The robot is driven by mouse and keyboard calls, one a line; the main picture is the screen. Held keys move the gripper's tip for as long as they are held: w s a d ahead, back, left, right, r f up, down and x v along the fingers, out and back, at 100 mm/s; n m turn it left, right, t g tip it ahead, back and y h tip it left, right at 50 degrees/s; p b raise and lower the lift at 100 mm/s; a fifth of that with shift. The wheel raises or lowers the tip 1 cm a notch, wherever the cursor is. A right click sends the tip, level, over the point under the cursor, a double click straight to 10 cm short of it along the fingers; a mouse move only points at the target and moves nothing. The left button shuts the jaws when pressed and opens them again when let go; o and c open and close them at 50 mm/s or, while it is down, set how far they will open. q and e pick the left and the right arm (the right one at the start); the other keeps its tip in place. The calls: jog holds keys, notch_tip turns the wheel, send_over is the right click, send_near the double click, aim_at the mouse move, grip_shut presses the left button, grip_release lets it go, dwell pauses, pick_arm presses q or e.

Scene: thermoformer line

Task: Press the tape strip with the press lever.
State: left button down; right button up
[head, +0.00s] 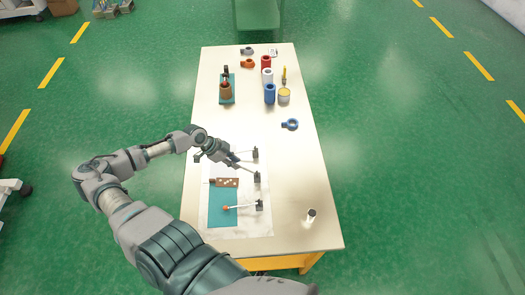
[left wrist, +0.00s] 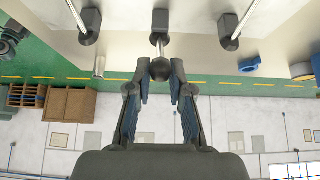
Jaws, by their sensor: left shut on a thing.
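Three levers with black bases stand in a column on the near half of the table: far (head: 255,153), middle (head: 257,176) and near (head: 260,204). The near one's pale rod ends in an orange knob. My left gripper (head: 235,160) is by the far and middle levers. In the left wrist view, its fingers (left wrist: 160,74) are shut on the dark round knob (left wrist: 160,68) of the centre lever there. I cannot tell which lever is the press lever. A brown block (head: 220,183) with pale spots lies left of the levers. I cannot make out the tape strip.
A teal mat (head: 221,216) lies on a pale sheet near the table's (head: 305,190) left edge. A small cylinder (head: 311,214) stands at the right.

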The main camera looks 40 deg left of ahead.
pick_arm(q)
jog(key=shift+a, duration=0.2)
jog(key=shift+s+f, duration=0.1)
jog(key=shift+s+a+f+p, duration=0.4)
jog(key=shift+a+f+p, duration=0.1)
jog(key=shift+f+p, duration=0.1)
jog(key=shift+s+a+f, duration=0.2)
jog(key=shift+a+f, duration=0.1)
jog(key=shift+f, duration=0.15)
jog(key=shift+s+a+f, duration=0.2)
jog(key=shift+a+f, duration=0.05)
jog(key=shift+f, duration=0.15)
